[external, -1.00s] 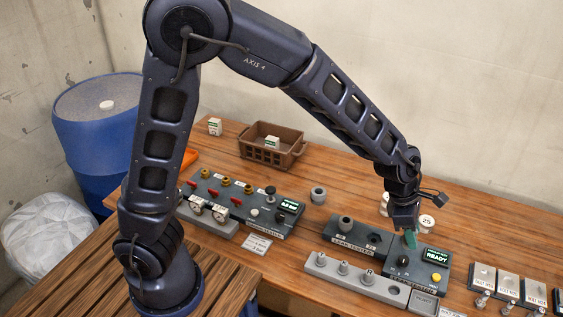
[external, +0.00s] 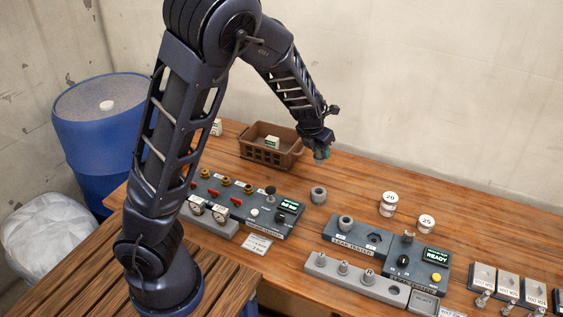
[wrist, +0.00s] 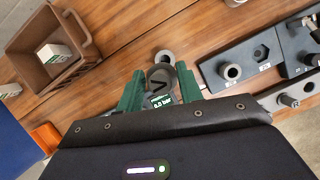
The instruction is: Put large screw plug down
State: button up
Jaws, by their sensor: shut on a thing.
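My gripper (external: 321,148) hangs above the wooden table, to the right of the brown crate, and points down. Its green jaws (wrist: 160,88) are shut on the large screw plug (wrist: 159,74), a dark grey round piece seen between the fingers in the wrist view. The plug is held above the table, apart from it; its lower part is hard to make out in the external view. A loose grey ring-shaped fitting (external: 318,194) stands on the table below my gripper, and it shows just beyond the plug in the wrist view (wrist: 165,56).
The brown crate (external: 265,158) holds a small white-and-green box (external: 272,142). A valve station (external: 235,208) stands at left, the leak tester (external: 350,241) and a grey rack (external: 333,272) at right. Two white numbered containers (external: 389,204) stand behind. Bare table lies around the ring-shaped fitting.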

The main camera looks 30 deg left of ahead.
jog(key=a+n, duration=0.1)
jog(key=a, duration=0.2)
jog(key=w+a+n, duration=0.1)
jog(key=a, duration=0.2)
jog(key=a+r+n+y, duration=0.1)
jog(key=a, duration=0.2)
jog(key=shift+w+a, duration=0.2)
jog(key=shift+w, duration=0.15)
jog(key=shift+a+f, duration=0.1)
jog(key=shift+f, duration=0.1)
jog(key=shift+a+f, duration=0.1)
jog(key=shift+f, duration=7.75)
jog(key=shift+f, duration=0.4)
jog(key=shift+f, duration=1.45)
jog(key=shift+f, duration=0.1)
jog(key=o, duration=1)
